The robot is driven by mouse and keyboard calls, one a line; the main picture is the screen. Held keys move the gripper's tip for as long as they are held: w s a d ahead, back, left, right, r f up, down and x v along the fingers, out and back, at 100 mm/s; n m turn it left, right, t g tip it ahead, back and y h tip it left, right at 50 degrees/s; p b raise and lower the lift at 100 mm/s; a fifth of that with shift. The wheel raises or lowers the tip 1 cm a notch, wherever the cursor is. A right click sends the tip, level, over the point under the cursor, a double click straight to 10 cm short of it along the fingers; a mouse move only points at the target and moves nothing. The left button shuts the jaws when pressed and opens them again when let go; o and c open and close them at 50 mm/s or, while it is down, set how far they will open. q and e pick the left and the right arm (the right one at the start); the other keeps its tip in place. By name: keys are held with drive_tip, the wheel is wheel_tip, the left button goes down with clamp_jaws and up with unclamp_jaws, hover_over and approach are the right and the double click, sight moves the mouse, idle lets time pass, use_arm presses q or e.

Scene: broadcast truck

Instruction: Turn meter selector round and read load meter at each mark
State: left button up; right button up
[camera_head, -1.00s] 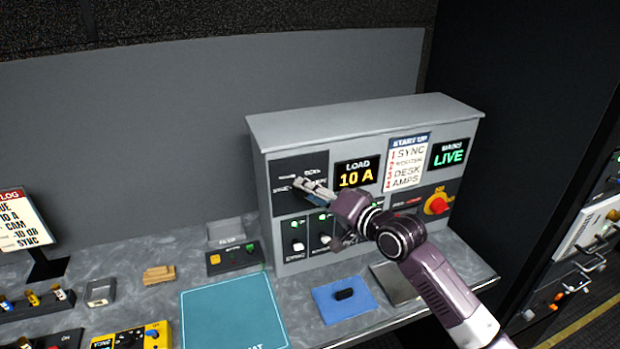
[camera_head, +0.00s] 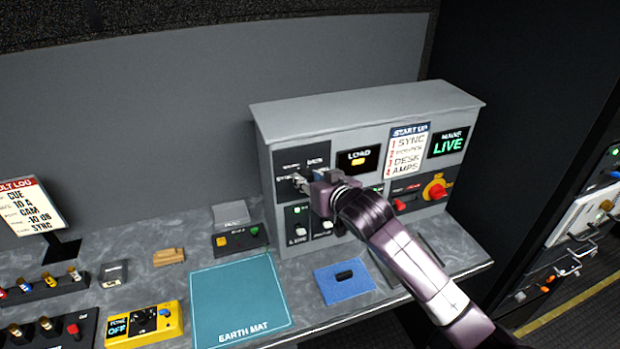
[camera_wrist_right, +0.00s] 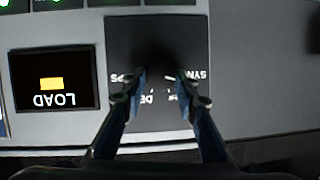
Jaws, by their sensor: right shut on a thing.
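The meter selector (camera_wrist_right: 160,62) is a dark knob on a black plate at the left of the grey panel. In the right wrist view it is dark and its shape is unclear. Upside-down labels surround it, and a short white line shows near SYNC. My right gripper (camera_head: 301,183) is at the selector with its fingers closed on it; the fingers also show either side of it in the right wrist view (camera_wrist_right: 162,84). The load meter (camera_head: 358,168) shows a small yellow block and no readable number; it also shows in the wrist view (camera_wrist_right: 53,101). My left gripper is out of view.
The start up card (camera_head: 406,152), the mains LIVE display (camera_head: 447,144) and a red rotary switch (camera_head: 437,188) are to the right. Switches sit below the selector. A teal earth mat (camera_head: 238,300), a blue cloth (camera_head: 345,288) and a yellow tone box (camera_head: 143,321) lie on the desk.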

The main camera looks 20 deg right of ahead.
drive_tip(key=shift+s+a+f+n+h, duration=0.15)
drive_tip(key=shift+n+h, duration=0.2)
drive_tip(key=shift+n, duration=0.2)
drive_tip(key=shift+w+a+f+n+h, duration=0.15)
drive_tip(key=shift+n+h, duration=0.2)
drive_tip(key=shift+n, duration=0.2)
drive_tip(key=shift+s+d, duration=0.1)
drive_tip(key=o, duration=1.2)
drive_tip(key=shift+c, duration=0.2)
drive_tip(key=v, duration=1.2)
drive_tip(key=shift+r, duration=0.15)
